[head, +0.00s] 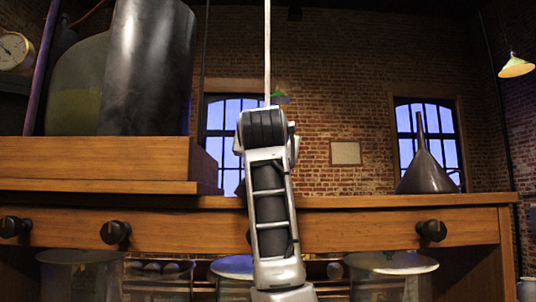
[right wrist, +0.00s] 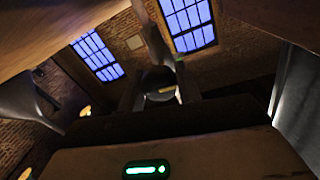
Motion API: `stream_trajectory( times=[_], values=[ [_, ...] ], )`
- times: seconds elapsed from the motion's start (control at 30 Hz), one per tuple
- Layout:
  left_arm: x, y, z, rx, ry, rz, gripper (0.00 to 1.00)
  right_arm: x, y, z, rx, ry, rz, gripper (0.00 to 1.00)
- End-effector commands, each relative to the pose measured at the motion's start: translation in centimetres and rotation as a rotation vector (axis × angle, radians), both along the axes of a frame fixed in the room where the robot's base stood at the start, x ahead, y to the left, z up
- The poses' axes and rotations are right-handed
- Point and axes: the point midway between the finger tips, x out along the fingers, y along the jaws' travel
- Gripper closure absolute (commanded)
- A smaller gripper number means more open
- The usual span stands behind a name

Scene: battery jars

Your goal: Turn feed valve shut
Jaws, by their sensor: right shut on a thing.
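In the right wrist view, my right gripper (right wrist: 160,88) has its two fingers on either side of a dark round piece with a small pale mark, which looks like the feed valve (right wrist: 157,78). The fingers are shut on it. A grey bar or pipe runs up from it. In the head view, my arm rises in the middle in front of the bench and hides the gripper and the valve. A thin pale vertical pipe (head: 267,50) runs up above the arm. How far the valve is turned cannot be told. My left gripper is in neither view.
A wooden bench (head: 360,228) with black knobs (head: 115,232) spans the head view. A dark cylinder (head: 147,70) and a greenish jar (head: 75,85) stand on a wooden block at left. A dark funnel (head: 427,172) stands at right. Glass jars (head: 390,263) sit below.

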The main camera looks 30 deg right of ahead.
Motion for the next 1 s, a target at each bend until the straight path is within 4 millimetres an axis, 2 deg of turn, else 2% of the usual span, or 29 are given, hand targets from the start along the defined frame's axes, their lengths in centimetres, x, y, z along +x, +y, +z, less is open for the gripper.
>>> stream_trajectory(
  times=[0.27,1.0],
  values=[
    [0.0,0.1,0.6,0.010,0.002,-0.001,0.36,0.0,0.0,0.1,0.141,-0.083,0.000,0.89],
    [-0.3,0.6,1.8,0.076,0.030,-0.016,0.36,0.0,-0.1,0.0,0.736,-0.444,-0.003,0.89]
  ],
)
